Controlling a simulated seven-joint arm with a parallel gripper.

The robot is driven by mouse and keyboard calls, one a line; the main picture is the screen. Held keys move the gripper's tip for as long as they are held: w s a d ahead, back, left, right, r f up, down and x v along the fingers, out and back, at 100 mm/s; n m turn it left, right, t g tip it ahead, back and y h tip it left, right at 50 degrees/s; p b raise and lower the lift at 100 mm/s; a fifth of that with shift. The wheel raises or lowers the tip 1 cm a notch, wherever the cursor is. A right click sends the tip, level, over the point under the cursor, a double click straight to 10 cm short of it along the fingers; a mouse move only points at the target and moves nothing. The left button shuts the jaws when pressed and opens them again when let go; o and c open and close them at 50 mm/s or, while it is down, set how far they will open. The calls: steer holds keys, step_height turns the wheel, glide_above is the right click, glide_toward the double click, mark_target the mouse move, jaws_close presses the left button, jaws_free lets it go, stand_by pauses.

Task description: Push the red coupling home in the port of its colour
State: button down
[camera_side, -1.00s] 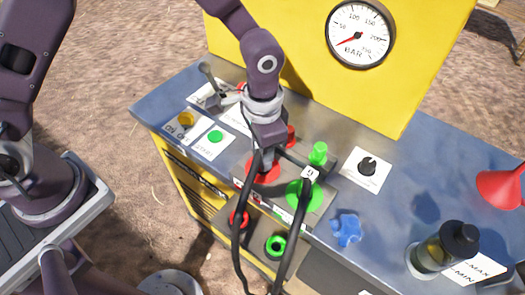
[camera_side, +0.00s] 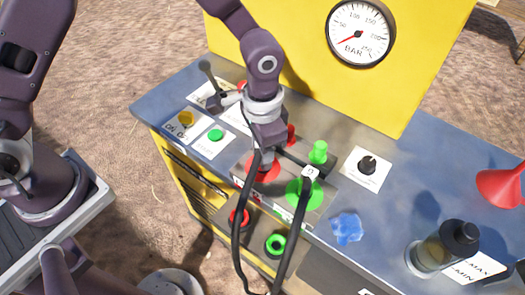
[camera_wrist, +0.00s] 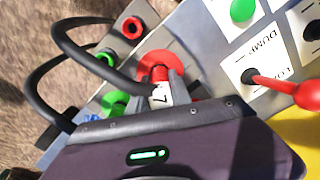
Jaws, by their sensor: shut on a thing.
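My gripper (camera_wrist: 164,92) is shut on the red coupling (camera_wrist: 159,75), which has a white label marked 7 and a black hose. The coupling is over the red disc (camera_wrist: 172,58) on the bench top. In the side view my gripper (camera_side: 266,158) is low over this red disc (camera_side: 256,172) and hides most of the coupling. I cannot tell how deep the coupling sits or whether it touches the port. The green disc (camera_side: 298,198) lies to the right, with a white-labelled hose end (camera_side: 310,172) over it.
A green post (camera_side: 319,152) and a red post (camera_side: 291,133) stand behind the discs. Black hoses (camera_side: 289,250) loop over the front edge, near red (camera_side: 239,218) and green (camera_side: 275,245) rings. A blue knob (camera_side: 347,229), dark bottle (camera_side: 443,250) and red funnel (camera_side: 501,187) are right.

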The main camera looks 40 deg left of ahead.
steer(key=shift+s+f, duration=0.1)
steer(key=c, duration=0.7)
jaws_free()
steer(key=shift+r, duration=3.6)
steer(key=s+a+r+n+t, duration=0.2)
steer(key=a+r, duration=0.5)
steer(key=r, duration=0.3)
steer(key=s+a+r+n+t, duration=0.1)
steer(key=s+a+r, duration=0.1)
steer(key=s, duration=0.3)
steer(key=s+a+r+n+t, duration=0.1)
steer(key=s+a+r, duration=0.1)
steer(key=s+a, duration=0.2)
steer(key=s+a+r+n+t, duration=0.1)
steer(key=s+a+r+n, duration=0.1)
steer(key=s+a, duration=0.2)
steer(key=shift+s+r+t, duration=0.15)
steer(key=shift+s, duration=0.55)
steer(key=shift+s+r+t, duration=0.1)
steer(key=shift+s+t, duration=0.05)
steer(key=shift+s, duration=0.55)
